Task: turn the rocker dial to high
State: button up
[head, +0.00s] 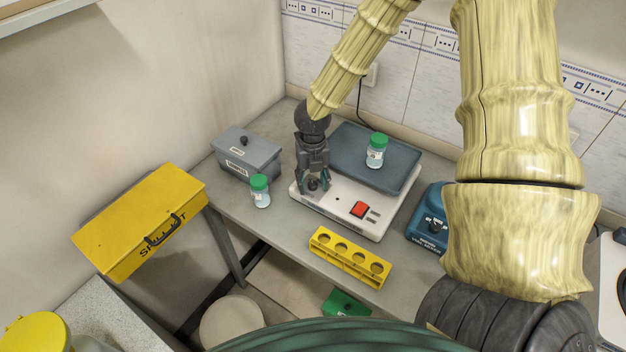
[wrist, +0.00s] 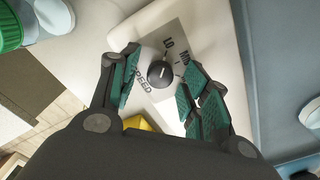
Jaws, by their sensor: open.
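The rocker (head: 335,217) is a white base with a dark grey platform (head: 350,147) on top. Its small black dial (head: 313,184) sits at the left part of the front face; in the wrist view the dial (wrist: 160,74) has a white pointer line and a grey label reading "LO", a partly hidden "MI" mark and "SPEED". The rest of the scale, including any high mark, is hidden behind a finger. My gripper (head: 313,186) is over the dial, pointing down. In the wrist view my gripper (wrist: 162,90) is open, one finger each side of the dial, with visible gaps.
A green-capped bottle (head: 376,152) stands on the platform and another (head: 260,191) left of the rocker. A red switch (head: 358,209) is right of the dial. A grey box (head: 248,156), yellow rack (head: 349,259) and blue device (head: 429,222) stand around.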

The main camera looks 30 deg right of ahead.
grip_shut()
jog(key=shift+m, duration=0.4)
jog(key=m+p, duration=0.1)
jog(key=m, duration=0.2)
jog(key=shift+r+m+p, duration=0.1)
jog(key=shift+m+p, duration=0.2)
jog(key=m+p, duration=0.1)
jog(key=m, duration=0.3)
jog(key=shift+m, duration=0.3)
jog(key=m, duration=0.4)
jog(key=shift+m, duration=0.3)
jog(key=m, duration=0.4)
jog(key=shift+m, duration=0.4)
